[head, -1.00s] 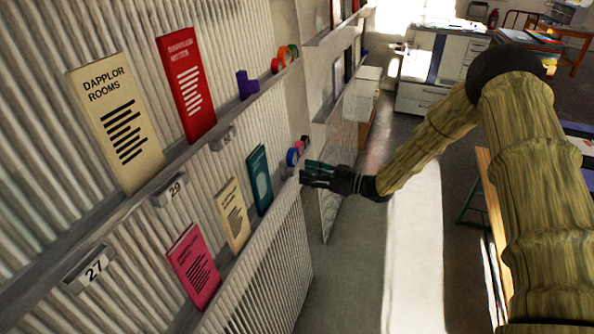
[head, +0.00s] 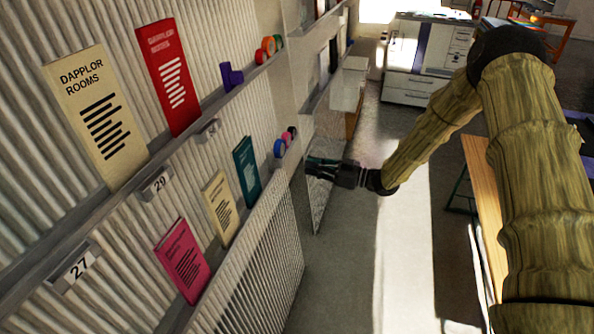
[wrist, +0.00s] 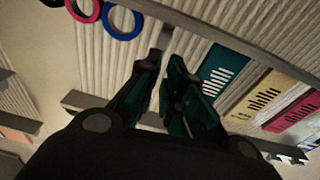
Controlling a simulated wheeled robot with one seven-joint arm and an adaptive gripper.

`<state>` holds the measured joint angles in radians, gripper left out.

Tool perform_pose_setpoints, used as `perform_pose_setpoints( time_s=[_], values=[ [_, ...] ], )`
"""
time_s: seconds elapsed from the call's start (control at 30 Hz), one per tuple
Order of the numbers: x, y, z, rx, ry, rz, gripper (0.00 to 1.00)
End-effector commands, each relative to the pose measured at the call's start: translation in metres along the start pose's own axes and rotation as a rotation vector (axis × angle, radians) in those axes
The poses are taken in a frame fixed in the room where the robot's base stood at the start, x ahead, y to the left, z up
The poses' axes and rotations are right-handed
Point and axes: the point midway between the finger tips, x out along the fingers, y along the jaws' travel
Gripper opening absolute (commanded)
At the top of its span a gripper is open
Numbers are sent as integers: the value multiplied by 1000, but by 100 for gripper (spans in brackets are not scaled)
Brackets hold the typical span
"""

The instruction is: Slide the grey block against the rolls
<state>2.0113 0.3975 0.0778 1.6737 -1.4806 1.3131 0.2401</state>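A small grey upright piece (wrist: 165,38) stands on the lower ledge in the wrist view, between the rolls and a teal booklet; it looks like the grey block. I cannot make it out in the head view. The rolls are a blue ring (wrist: 107,22), a pink ring (wrist: 82,20) and a black one (wrist: 52,3); they also show at the end of the lower ledge in the head view (head: 279,149). My gripper (head: 308,167) is beside this ledge end, clear of it. In the wrist view its fingers (wrist: 165,62) are slightly apart with nothing between them, pointing towards the grey piece.
The teal booklet (head: 247,172), a cream one (head: 221,209) and a pink one (head: 183,260) stand along the lower ledge (wrist: 240,45). A purple block (head: 231,76) and more rolls (head: 268,47) sit on the upper ledge. A wooden table (head: 483,190) stands at right.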

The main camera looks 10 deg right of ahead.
Motion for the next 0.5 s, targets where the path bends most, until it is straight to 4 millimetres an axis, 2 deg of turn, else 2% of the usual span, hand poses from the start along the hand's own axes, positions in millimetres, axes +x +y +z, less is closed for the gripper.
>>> perform_pose_setpoints(
  time_s=[0.5],
  values=[
    [41,-26,-16,-424,64,240,0]
  ],
)
